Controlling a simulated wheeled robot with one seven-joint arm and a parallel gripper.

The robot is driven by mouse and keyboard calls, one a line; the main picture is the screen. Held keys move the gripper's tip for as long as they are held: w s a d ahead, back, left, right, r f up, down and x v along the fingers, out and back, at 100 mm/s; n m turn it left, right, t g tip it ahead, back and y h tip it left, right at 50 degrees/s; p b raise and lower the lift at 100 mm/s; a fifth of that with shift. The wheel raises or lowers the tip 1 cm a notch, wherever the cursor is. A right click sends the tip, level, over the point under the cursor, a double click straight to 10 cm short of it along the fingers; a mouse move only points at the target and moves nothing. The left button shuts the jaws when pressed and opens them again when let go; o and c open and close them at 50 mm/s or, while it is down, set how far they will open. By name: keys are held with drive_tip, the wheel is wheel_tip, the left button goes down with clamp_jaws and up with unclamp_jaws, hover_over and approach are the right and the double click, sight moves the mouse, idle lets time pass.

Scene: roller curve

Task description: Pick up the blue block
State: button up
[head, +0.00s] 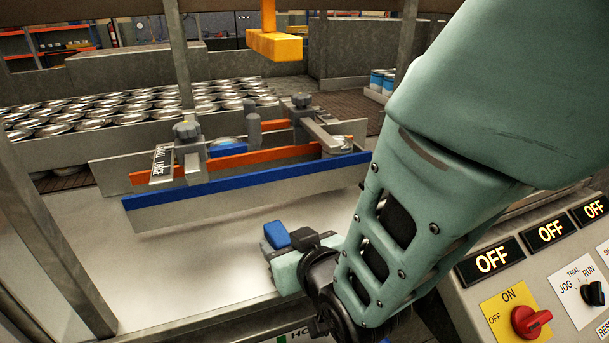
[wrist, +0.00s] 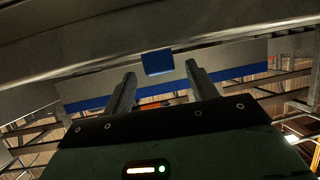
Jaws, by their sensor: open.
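The blue block (head: 276,235) shows in the head view just above the teal hand of my gripper (head: 290,258), low in the middle of the picture. In the wrist view the blue block (wrist: 157,63) appears between and just past the fingertips of my gripper (wrist: 160,70). The two dark fingers are spread apart, with visible room on both sides of the block. I cannot tell how far the block is from the fingertips in depth. My arm covers the right side of the head view.
A pale metal surface (head: 215,250) lies clear to the left of my gripper. Behind it stand guide rails with a long blue strip (head: 245,180) and grey posts. Many round metal lids (head: 110,110) fill the back left. A control panel (head: 540,270) stands at right.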

sight(280, 234)
drive_tip(key=p+x, duration=0.1)
drive_tip(key=x, duration=0.3)
drive_tip(key=shift+w+a+r, duration=0.1)
drive_tip(key=shift+w+a, duration=0.1)
drive_tip(key=shift+w, duration=0.05)
drive_tip(key=c, duration=1.1)
